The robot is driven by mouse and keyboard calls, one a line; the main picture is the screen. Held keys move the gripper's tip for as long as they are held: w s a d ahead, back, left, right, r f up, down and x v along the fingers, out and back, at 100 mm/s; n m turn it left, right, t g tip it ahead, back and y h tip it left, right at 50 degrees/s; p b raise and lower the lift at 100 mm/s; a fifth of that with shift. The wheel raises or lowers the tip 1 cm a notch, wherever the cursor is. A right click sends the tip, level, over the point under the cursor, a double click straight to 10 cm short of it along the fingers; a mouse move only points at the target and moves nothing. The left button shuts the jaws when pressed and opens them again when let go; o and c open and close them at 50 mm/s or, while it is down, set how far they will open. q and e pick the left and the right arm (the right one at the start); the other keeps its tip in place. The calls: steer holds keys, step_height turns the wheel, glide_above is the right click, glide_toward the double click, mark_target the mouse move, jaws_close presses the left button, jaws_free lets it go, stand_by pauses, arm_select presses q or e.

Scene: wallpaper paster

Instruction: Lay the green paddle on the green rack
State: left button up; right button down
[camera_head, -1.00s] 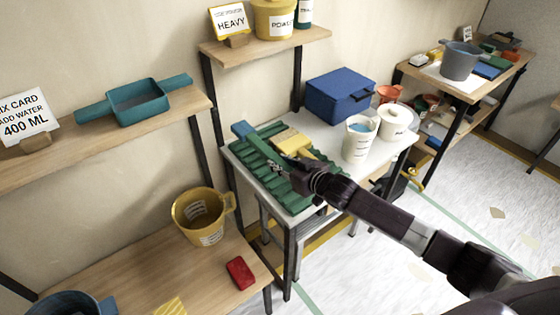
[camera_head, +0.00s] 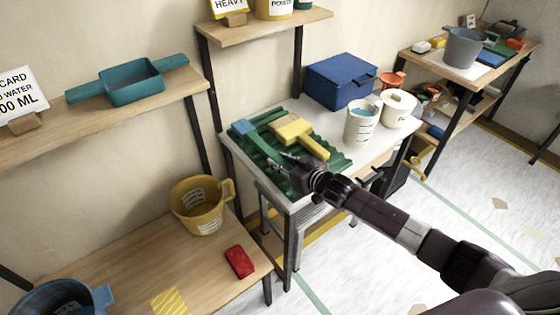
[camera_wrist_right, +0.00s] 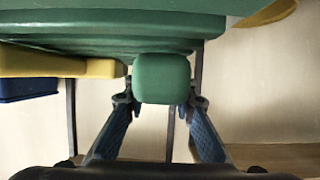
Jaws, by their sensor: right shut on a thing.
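The green rack (camera_head: 260,153) is a ridged tray on the white table; its layered edge also fills the top of the right wrist view (camera_wrist_right: 110,45). My right gripper (camera_head: 298,167) is at the rack's front side. In the right wrist view its two fingers (camera_wrist_right: 160,103) are shut on the green paddle (camera_wrist_right: 162,78), whose blocky handle end faces the camera. In the head view the paddle's strip (camera_head: 276,154) runs back over the rack. Whether it touches the ridges I cannot tell. My left gripper is out of view.
A yellow brush (camera_head: 296,131) lies on the rack beside the paddle, and a blue piece (camera_head: 244,127) is at the far left. A blue box (camera_head: 340,82) and white buckets (camera_head: 361,124) stand behind and right. A yellow bucket (camera_head: 197,207) stands on the lower shelf.

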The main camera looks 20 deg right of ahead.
steer(key=shift+f+b, duration=0.45)
steer(key=shift+f, duration=0.2)
steer(key=c, duration=1.5)
jaws_free()
steer(key=shift+c, duration=0.2)
steer(key=shift+f, duration=0.1)
steer(key=shift+s, duration=0.1)
steer(key=v, duration=1.1)
steer(key=shift+s+d, duration=0.2)
steer(key=shift+s, duration=0.15)
